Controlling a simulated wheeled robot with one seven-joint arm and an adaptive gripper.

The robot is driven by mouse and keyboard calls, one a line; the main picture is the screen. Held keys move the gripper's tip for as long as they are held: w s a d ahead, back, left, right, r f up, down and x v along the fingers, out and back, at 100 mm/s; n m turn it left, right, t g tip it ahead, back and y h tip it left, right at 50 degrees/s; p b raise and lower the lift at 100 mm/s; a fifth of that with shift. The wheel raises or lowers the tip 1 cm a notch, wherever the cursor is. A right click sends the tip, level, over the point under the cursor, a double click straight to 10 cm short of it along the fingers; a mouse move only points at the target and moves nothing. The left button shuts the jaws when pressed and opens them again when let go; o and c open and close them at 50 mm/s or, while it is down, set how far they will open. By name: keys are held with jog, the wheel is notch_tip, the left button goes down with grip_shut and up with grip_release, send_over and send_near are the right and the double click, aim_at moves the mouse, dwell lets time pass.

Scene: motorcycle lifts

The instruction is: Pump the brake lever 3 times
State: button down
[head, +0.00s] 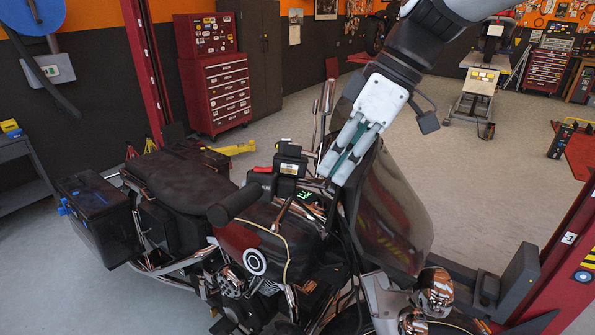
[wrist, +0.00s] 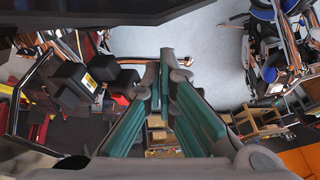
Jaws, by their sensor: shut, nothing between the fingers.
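The motorcycle (head: 180,195) stands on the floor, with its windshield (head: 395,210) toward the right. Its near handlebar grip (head: 235,203) is black and sticks out toward me. A thin dark lever (head: 283,212) shows just right of that grip; I cannot tell for sure that it is the brake lever. My gripper (head: 331,175) points down and left over the handlebar area, beside the windshield. It is shut and empty, and its tips appear apart from the near grip. In the wrist view my gripper (wrist: 163,75) shows green finger pads; the lever is not clearly recognisable there.
A dash with a small green display (head: 304,195) and a black boxy unit (head: 290,160) lie close left of my fingers. A red lift post (head: 560,255) stands at right. A red tool cabinet (head: 222,90) stands behind.

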aim_at(280, 214)
jog(key=p+x, duration=0.1)
jog(key=x, duration=0.9)
jog(key=shift+a, duration=0.1)
jog(key=shift+a+r, duration=0.15)
jog(key=shift+a, duration=0.8)
jog(key=shift+a+r, duration=0.2)
jog(key=shift+a, duration=0.75)
